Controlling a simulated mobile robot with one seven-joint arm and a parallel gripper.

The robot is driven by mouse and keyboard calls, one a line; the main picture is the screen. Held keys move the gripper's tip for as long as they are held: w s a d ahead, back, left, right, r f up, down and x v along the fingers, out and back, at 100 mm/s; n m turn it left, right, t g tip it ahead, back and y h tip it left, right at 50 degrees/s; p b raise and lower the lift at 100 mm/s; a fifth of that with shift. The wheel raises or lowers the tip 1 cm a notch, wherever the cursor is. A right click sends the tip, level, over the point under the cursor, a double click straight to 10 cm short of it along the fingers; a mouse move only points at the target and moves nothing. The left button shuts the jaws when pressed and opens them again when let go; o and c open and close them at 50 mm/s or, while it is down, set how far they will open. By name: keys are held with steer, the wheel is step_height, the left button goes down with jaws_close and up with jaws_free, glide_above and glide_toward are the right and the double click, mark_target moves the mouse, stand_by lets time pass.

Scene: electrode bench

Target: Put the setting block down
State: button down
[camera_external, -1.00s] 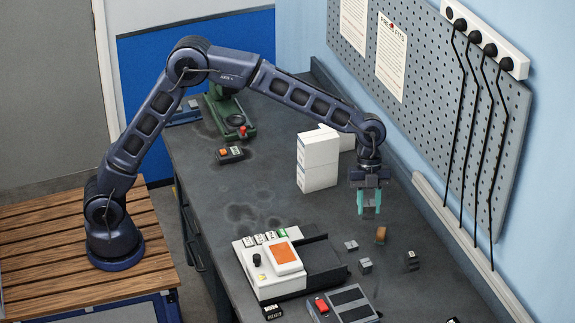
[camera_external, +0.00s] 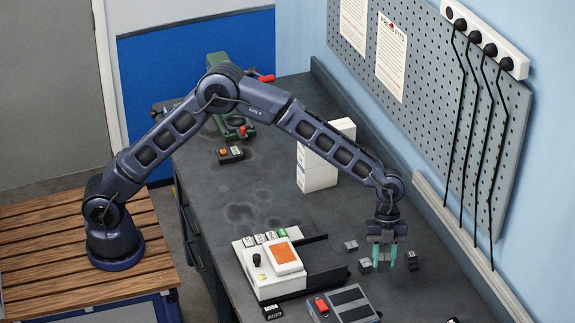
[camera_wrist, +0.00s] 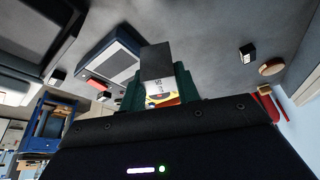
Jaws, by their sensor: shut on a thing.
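The setting block (camera_wrist: 157,64) is a small dark grey block with a white printed label on one side. My gripper (camera_external: 385,260) is shut on it, with one teal finger on each side. The block also shows between the fingers in the external view (camera_external: 384,254). I cannot tell whether the held block touches the bench top. In the wrist view, the fingers (camera_wrist: 158,90) grip the block near the middle of the picture.
Small grey blocks (camera_external: 351,245) (camera_external: 366,266) (camera_external: 413,261) stand close around my gripper. A brown disc (camera_wrist: 271,67) lies near one. A white instrument (camera_external: 262,277) and a grey box with a red button (camera_external: 343,305) stand to the left and front. White boxes (camera_external: 319,177) stand behind.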

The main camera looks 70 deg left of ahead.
step_height(320, 180, down, 10)
steer(key=shift+r, duration=0.1)
stand_by(0.4)
steer(key=c, duration=1)
jaws_free()
steer(key=shift+f, duration=0.2)
steer(key=shift+c, duration=0.2)
